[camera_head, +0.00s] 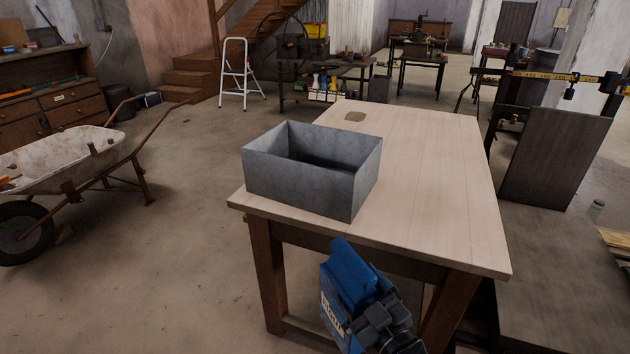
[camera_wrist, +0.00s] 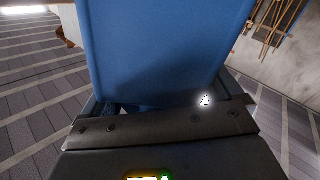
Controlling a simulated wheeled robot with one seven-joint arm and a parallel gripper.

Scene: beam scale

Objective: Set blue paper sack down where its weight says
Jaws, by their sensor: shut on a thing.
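The blue paper sack (camera_head: 343,281) with a pale label is held in front of the near side of the table, low in the head view. My gripper (camera_head: 378,322) is shut on it. In the wrist view the sack (camera_wrist: 160,50) fills the middle above my gripper (camera_wrist: 160,112), and its far side is hidden. The beam scale stands at the right, with a yellow marked beam (camera_head: 545,76) and a wide dark platform (camera_head: 560,275). The platform looks bare. A grey open box (camera_head: 300,185) sits on the wooden table (camera_head: 430,190); its floor is mostly in shadow.
A wheelbarrow (camera_head: 70,155) stands at the left. A white stepladder (camera_head: 238,68) and a workbench (camera_head: 330,75) with bottles are behind. The floor between wheelbarrow and table is open.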

